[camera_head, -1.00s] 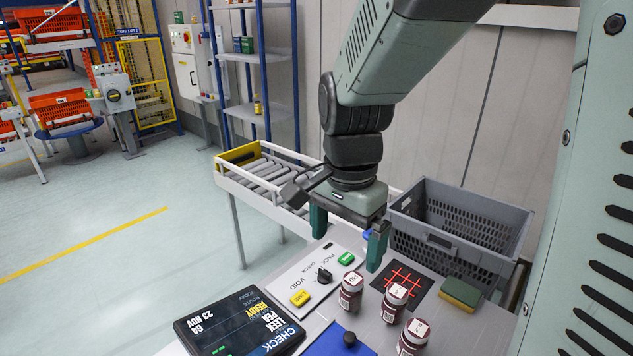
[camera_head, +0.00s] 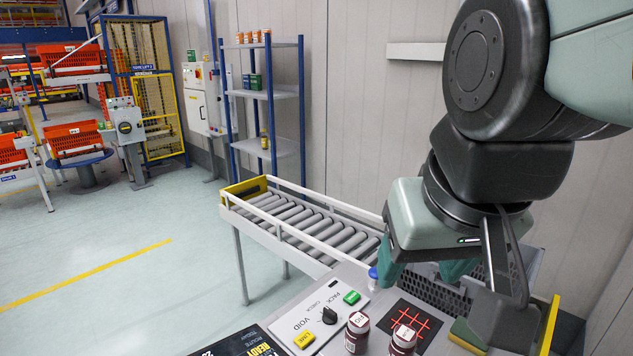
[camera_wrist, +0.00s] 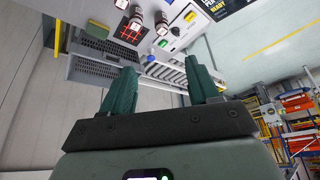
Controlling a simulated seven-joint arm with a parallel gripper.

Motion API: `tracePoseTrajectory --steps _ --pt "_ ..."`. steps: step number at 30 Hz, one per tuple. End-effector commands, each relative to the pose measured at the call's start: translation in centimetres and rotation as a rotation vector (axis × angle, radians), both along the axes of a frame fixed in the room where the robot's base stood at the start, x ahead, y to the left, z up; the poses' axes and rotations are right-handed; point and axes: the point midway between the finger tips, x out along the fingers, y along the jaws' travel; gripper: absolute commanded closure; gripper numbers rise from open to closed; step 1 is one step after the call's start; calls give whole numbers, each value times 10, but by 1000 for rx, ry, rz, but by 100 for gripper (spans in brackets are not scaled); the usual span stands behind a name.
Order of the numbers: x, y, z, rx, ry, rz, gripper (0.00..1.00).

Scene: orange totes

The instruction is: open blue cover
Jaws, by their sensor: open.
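A small blue piece (camera_head: 374,273) shows at the back edge of the work panel, partly hidden by my gripper. It also appears as a small blue spot in the wrist view (camera_wrist: 151,58). I cannot tell whether it is the blue cover or its hinge state. My gripper (camera_head: 428,268) is open and empty, just right of the blue piece in the head view. In the wrist view, its two green fingers (camera_wrist: 162,70) stand wide apart with nothing between them.
Brown jars (camera_head: 357,333) stand on the panel beside a red-grid black mat (camera_head: 404,320). Green (camera_head: 352,297) and yellow (camera_head: 304,340) buttons flank a black knob (camera_head: 329,314). A roller conveyor (camera_head: 310,228) lies behind. A grey crate (camera_wrist: 95,70) is close to my gripper.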

Motion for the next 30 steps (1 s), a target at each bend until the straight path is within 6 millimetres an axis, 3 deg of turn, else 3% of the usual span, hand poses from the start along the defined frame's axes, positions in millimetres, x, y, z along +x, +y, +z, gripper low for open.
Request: tracePoseTrajectory --steps 8,14,18,24,30 --pt "79 6 -42 2 241 -8 44" --pt "131 11 -98 2 410 -15 44" --pt "159 14 -151 0 529 -21 44" --pt "182 18 -237 -3 691 -31 44" --pt "184 20 -299 -7 793 -37 44"
